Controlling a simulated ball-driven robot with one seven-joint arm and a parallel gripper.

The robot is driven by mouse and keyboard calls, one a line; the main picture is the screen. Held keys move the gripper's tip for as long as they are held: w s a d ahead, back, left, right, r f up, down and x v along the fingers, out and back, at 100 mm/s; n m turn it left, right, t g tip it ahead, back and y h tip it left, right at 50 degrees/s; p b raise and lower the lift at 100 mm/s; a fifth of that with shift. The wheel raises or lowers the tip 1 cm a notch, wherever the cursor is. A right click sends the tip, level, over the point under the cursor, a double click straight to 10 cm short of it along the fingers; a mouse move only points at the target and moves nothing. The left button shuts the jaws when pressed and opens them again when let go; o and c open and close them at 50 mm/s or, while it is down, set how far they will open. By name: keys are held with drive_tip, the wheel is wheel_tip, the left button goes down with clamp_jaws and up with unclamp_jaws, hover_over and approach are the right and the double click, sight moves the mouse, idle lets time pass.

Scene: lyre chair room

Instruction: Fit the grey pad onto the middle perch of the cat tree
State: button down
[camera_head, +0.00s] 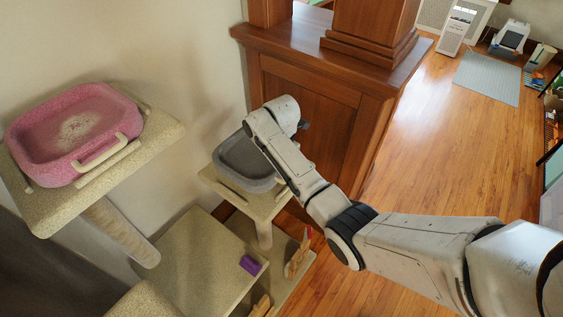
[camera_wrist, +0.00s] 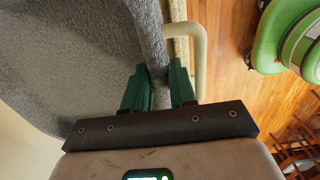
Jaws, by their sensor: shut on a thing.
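The grey pad (camera_head: 240,165), a shallow tray shape with a raised rim, is at the middle perch (camera_head: 262,207) of the cat tree, right of centre-left in the head view. It looks roughly level there; I cannot tell whether it is fully seated. In the wrist view the grey pad (camera_wrist: 60,60) fills the left, with the perch's speckled edge (camera_wrist: 180,45) and pale curved rail (camera_wrist: 201,60) just beside it. My gripper (camera_wrist: 158,78) has its green fingers shut on the pad's rim. In the head view my arm covers the gripper and the pad's right side.
A pink pad (camera_head: 100,125) sits on the higher perch (camera_head: 165,135) at left. A purple block (camera_head: 250,264) lies on a lower platform (camera_head: 190,265). A wooden pillar base (camera_head: 310,105) stands close behind the middle perch. Open wood floor (camera_head: 420,150) is at right.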

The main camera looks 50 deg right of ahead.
drive_tip(key=shift+f+b, duration=1.65)
drive_tip(key=shift+f, duration=0.65)
drive_tip(key=shift+s+a+f+b, duration=0.1)
drive_tip(key=shift+f+b, duration=0.35)
drive_tip(key=shift+f, duration=0.3)
